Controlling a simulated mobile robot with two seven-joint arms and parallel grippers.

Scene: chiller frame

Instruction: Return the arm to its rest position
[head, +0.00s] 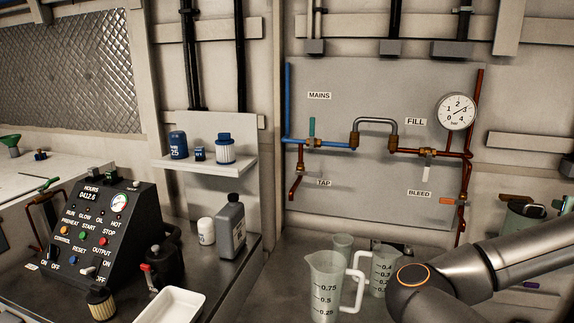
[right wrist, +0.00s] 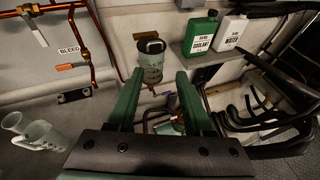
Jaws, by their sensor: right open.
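My right arm (head: 480,268) comes in from the right in the head view, its grey elbow or wrist joint beside the measuring jugs. Its gripper is outside that view. In the right wrist view my right gripper (right wrist: 160,95) is open, with two green fingers apart and nothing held between them. My left gripper is in neither view.
A clear jug (head: 325,288) and a smaller jug (head: 383,270) stand near my right arm. A pipe panel (head: 400,190) is on the wall behind. Coolant (right wrist: 201,33) and white (right wrist: 230,33) bottles stand on a shelf. A control box (head: 100,225) is at left.

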